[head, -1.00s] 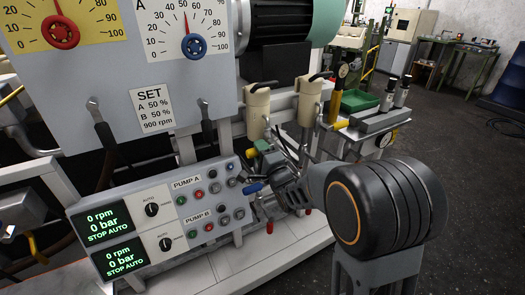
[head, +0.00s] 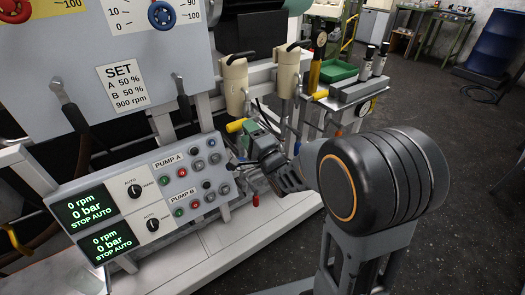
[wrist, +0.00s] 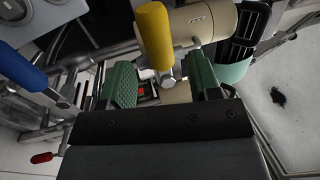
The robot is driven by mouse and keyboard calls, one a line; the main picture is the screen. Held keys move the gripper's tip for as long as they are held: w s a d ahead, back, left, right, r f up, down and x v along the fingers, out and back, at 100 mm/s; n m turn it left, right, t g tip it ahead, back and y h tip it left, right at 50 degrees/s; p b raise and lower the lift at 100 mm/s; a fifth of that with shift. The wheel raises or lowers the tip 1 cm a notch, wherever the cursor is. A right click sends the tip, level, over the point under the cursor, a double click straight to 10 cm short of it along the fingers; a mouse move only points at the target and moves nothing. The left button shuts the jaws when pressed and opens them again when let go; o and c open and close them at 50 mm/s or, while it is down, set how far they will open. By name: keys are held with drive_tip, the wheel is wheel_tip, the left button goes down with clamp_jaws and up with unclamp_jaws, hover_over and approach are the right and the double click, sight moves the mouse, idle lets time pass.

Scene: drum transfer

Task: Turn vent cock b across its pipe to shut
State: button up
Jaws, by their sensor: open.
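A yellow lever handle (wrist: 153,35) stands at the top middle of the wrist view, on a metal fitting (wrist: 168,78). The handle also shows in the head view (head: 237,125). A blue lever handle (wrist: 22,70) is at the left of the wrist view, and a small red one (wrist: 42,157) at the lower left. I see no label telling which is vent cock b. My gripper (wrist: 160,72) is open, its green-padded fingers on either side of the yellow handle's fitting. I cannot tell whether they touch it. In the head view my gripper (head: 262,142) is partly hidden by my wrist.
Cream cylinders (head: 234,85) stand behind the yellow handle, with pipes around them. The pump control panel (head: 143,195) is left of my gripper. A green tray (head: 339,70) lies farther back. The dark floor (head: 450,130) at the right is mostly clear.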

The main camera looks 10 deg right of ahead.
drive_tip(key=b+v, duration=0.9)
drive_tip(key=b, duration=0.2)
drive_tip(key=shift+s, duration=0.1)
drive_tip(key=s+d+r+n+g+h+p, duration=0.2)
drive_tip(key=d+r+n+g+h+p, duration=0.45)
drive_tip(key=p, duration=1.05)
drive_tip(key=s+a+r+n+g+p, duration=0.3)
drive_tip(key=s+r+n+g+p, duration=0.3)
drive_tip(key=s+n+g+p, duration=0.2)
drive_tip(key=s+g+p, duration=0.1)
drive_tip(key=s+p, duration=0.1)
drive_tip(key=s, duration=0.1)
